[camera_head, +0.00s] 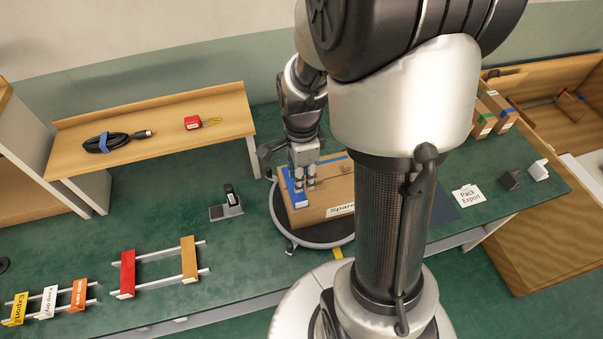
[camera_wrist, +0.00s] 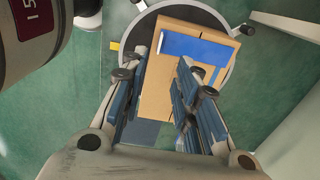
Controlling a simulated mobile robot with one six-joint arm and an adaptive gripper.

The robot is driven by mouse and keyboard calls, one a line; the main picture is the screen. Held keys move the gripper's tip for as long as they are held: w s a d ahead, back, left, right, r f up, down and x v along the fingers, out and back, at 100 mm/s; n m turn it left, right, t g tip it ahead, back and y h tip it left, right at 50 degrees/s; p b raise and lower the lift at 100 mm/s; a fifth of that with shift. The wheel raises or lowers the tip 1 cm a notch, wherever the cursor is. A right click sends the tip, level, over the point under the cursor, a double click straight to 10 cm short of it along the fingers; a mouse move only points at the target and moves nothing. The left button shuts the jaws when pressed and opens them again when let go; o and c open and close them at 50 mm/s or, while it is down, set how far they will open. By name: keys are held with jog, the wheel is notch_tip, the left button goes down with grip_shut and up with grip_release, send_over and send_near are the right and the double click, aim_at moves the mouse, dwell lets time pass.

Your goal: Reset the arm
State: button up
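My arm reaches down in the head view, with my gripper (camera_head: 304,186) over a brown cardboard box (camera_head: 325,197). The box has blue tape and a white label reading "Spar...", partly hidden by my arm. It sits on a round grey turntable (camera_head: 318,236). In the wrist view, my gripper (camera_wrist: 163,58) has its two fingers apart, with nothing held between them. The box (camera_wrist: 190,20) and its broad blue strip (camera_wrist: 197,47) lie below the fingertips. Whether the fingertips touch the box is unclear.
A scanner-like device (camera_head: 228,206) and label racks (camera_head: 155,268) stand on the green bench. Taped boxes (camera_head: 492,112) and a wooden bin (camera_head: 540,250) are at right.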

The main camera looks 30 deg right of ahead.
jog(key=s+a+r+n+t+b, duration=0.1)
jog(key=s+a+r+n, duration=0.4)
jog(key=n, duration=0.5)
jog(key=s+a+r+n+t+b, duration=0.2)
jog(key=s+a+r+n+t, duration=0.1)
jog(key=s+a+r+n, duration=0.2)
notch_tip(320, 180, up, 5)
jog(key=s+n, duration=0.2)
jog(key=n, duration=0.4)
jog(key=shift+s+a+f+t+b, duration=0.2)
jog(key=shift+s+t+b, duration=0.1)
jog(key=shift+s, duration=0.1)
jog(key=shift+c, duration=0.5)
